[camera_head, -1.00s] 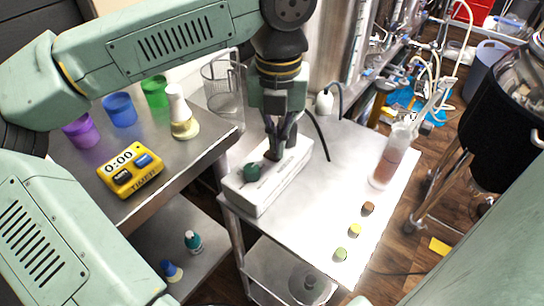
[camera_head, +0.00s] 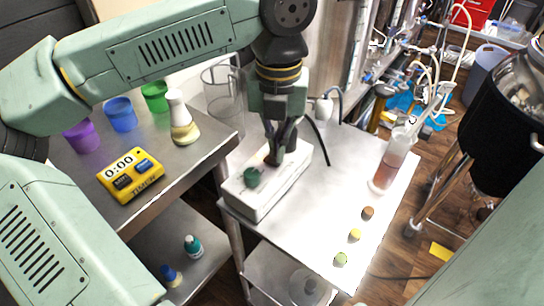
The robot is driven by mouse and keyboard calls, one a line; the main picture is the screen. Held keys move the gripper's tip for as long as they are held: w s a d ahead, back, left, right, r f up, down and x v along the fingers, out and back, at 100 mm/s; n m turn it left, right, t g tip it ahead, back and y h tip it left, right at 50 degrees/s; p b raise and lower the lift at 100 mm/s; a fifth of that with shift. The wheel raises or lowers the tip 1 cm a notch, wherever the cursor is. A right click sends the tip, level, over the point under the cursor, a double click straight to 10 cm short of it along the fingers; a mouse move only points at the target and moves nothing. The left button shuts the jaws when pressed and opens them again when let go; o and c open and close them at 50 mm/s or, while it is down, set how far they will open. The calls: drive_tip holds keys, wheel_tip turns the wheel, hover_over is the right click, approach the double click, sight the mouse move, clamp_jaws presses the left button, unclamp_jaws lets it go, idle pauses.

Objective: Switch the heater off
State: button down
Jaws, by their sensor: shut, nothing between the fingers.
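A long white box (camera_head: 262,195), which looks like the heater's control unit, lies on the grey metal table. It has a dark green knob (camera_head: 252,177) on its near left end. A small brownish part (camera_head: 272,159) shows on its top, partly hidden by my fingers; I cannot tell which way it is set. My gripper (camera_head: 273,154) points down over the middle of the box, shut and empty. Its fingertips are at or just above the brownish part; I cannot tell whether they touch it.
A yellow timer (camera_head: 131,176), coloured cups and a flask (camera_head: 183,120) stand on the left table. A clear cylinder of reddish liquid (camera_head: 388,165) stands at the right. A black cable (camera_head: 318,142) runs behind the box.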

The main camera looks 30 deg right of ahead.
drive_tip(key=shift+f+b, duration=1.05)
drive_tip(key=shift+f, duration=0.15)
idle(0.6)
drive_tip(key=shift+r, duration=0.15)
drive_tip(key=shift+r+p, duration=2.25)
drive_tip(key=shift+r, duration=1.2)
